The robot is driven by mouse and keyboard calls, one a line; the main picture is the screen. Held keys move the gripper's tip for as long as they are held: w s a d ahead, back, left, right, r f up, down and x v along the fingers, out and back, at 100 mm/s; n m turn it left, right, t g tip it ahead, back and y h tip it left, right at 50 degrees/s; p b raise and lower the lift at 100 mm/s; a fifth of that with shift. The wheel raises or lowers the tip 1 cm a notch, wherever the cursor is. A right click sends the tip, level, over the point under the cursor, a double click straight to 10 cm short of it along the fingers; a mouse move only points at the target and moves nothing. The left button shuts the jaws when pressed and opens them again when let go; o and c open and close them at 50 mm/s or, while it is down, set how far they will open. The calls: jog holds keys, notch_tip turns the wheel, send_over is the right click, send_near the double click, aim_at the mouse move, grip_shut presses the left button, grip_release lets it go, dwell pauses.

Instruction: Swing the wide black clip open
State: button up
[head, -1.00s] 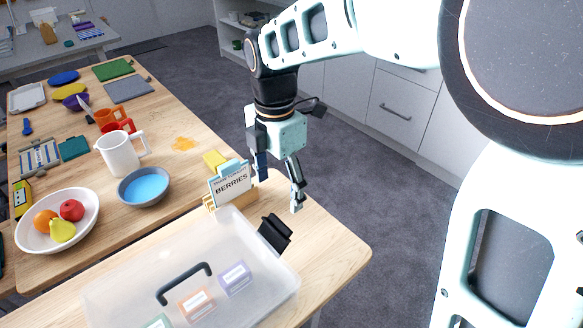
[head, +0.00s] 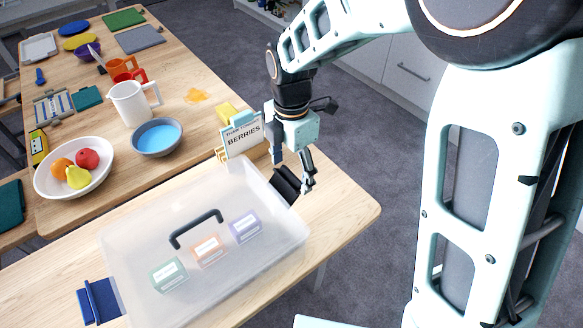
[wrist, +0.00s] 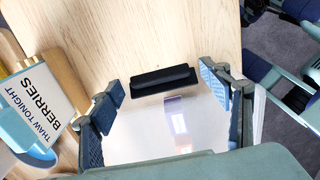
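The wide black clip (head: 287,184) is at the right end of the translucent box (head: 150,228), jutting out past the lid's edge. In the wrist view the clip (wrist: 163,80) is a dark bar along the box's edge against the wood. My gripper (head: 293,166) is just above the clip, fingers pointing down. In the wrist view my gripper (wrist: 161,96) is open, one finger off each end of the clip, with nothing between the fingertips. I cannot tell whether a finger touches the clip. The right finger partly hides the clip in the head view.
A "Berries" card (head: 243,135) in a wooden holder stands close left of my gripper. A black handle (head: 196,229) rises from the lid. A blue clip (head: 99,301) is at the box's left end. A fruit bowl (head: 74,168) and blue bowl (head: 157,138) stand farther left.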

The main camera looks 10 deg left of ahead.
jog(key=c, duration=1.7)
jog(key=shift+o, duration=0.2)
jog(key=shift+d, duration=0.1)
jog(key=shift+w+d+f+g+y+p, duration=0.25)
jog(key=shift+g+y+p, duration=0.15)
jog(key=shift+g+p, duration=0.1)
jog(key=shift+w+d+f+g+y, duration=0.25)
jog(key=shift+w+f+g+y, duration=0.1)
jog(key=shift+f+g+y, duration=0.25)
jog(key=shift+r, duration=0.1)
jog(key=o, duration=1.7)
jog(key=shift+r, duration=0.1)
